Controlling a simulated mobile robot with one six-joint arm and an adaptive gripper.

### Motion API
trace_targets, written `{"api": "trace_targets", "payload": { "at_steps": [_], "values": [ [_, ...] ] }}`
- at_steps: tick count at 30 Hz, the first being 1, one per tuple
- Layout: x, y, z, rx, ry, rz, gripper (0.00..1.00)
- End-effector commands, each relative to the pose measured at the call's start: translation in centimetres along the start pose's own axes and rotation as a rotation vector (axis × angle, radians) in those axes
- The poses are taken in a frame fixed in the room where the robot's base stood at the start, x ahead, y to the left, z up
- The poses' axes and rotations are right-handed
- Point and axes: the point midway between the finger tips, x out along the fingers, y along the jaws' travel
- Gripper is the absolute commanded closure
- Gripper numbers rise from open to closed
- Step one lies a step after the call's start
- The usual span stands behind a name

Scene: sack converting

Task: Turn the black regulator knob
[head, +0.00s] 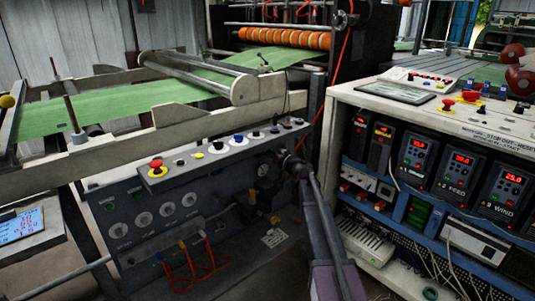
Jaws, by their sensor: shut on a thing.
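My gripper (284,158) is at the right end of the grey control panel (130,222), with my arm reaching up to it from the bottom of the head view. It is shut on a dark thing at the panel front, which by its place beside the gauge appears to be the black regulator knob. The fingers and wrist hide most of the knob, so its turn angle cannot be told. The small round pressure gauge (262,170) sits just left of my gripper.
A red emergency button (156,164) and several small knobs line the panel top. Red hoses (190,264) hang below. A white cabinet (440,122) with several drive displays stands close on the right. Green web (150,95) runs over the rollers behind.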

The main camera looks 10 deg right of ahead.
Motion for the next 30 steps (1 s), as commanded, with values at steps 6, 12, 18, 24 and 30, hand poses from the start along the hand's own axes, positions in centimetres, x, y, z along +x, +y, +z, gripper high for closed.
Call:
{"api": "trace_targets", "payload": {
  "at_steps": [6,12,18,24,30],
  "values": [
    [0.17,0.01,-0.02,0.109,0.006,-0.003,1.00],
    [0.20,0.00,-0.01,0.266,0.012,-0.005,1.00],
    [0.23,-0.02,0.00,0.452,0.019,-0.006,1.00],
    [0.25,-0.04,-0.02,0.642,0.028,-0.009,1.00],
    [0.28,-0.07,-0.04,0.833,0.035,-0.011,1.00]
  ]
}}
